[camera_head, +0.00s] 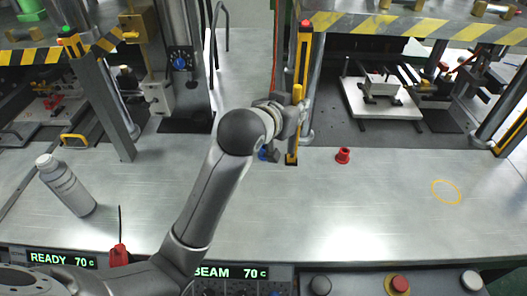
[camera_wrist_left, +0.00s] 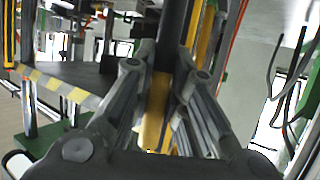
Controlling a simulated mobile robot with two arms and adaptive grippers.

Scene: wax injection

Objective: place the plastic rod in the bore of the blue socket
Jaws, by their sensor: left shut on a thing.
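My left gripper (camera_head: 297,107) is at the middle of the head view, above the metal table, and shut on the plastic rod. The yellow rod (camera_head: 297,93) shows its top above the fingers. In the left wrist view the rod (camera_wrist_left: 155,115) sits between the gripper's two fingers (camera_wrist_left: 160,88). The blue socket (camera_head: 263,154) stands on the table, just below the wrist in the picture; my arm hides most of it, and its bore cannot be seen. The rod's lower end is hard to make out, and it looks apart from the socket. My right gripper is not in view.
A yellow-and-black post (camera_head: 303,60) rises close behind the gripper. A red part (camera_head: 343,155) stands to the right. A grey bottle (camera_head: 66,187) stands at the left. The table (camera_head: 390,215) is clear around a yellow ring mark (camera_head: 446,181).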

